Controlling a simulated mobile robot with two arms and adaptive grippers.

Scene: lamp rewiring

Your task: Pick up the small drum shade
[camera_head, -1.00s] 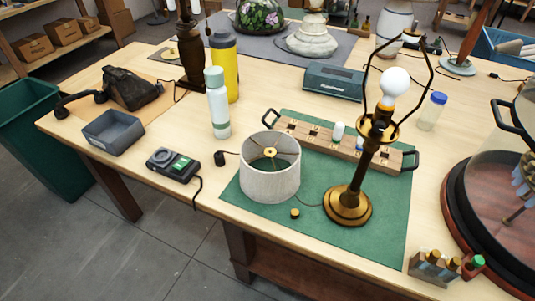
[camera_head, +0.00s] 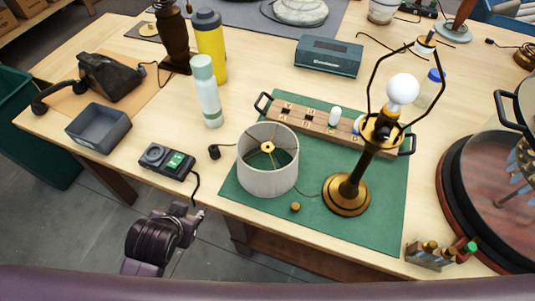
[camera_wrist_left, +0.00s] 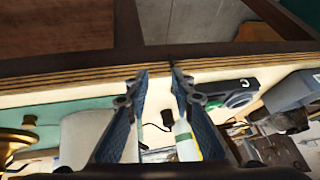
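The small drum shade (camera_head: 266,173), light grey fabric with a brass spider fitting inside, stands open-top up on the green mat (camera_head: 378,225), left of the bare brass lamp (camera_head: 347,194). In the left wrist view the pale shade (camera_wrist_left: 86,135) shows left of the fingers, partly hidden. My left gripper (camera_head: 200,213) is at the table's front edge, left of and nearer than the shade, apart from it. In the left wrist view its two fingers (camera_wrist_left: 158,74) stand apart with nothing between the tips. My right gripper is not in view.
A black meter (camera_head: 167,161) with a cable lies on the table behind my left gripper. A pale bottle (camera_head: 206,92) and a wooden terminal tray (camera_head: 318,126) stand behind the shade. A small brass knob (camera_head: 295,207) lies in front of it.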

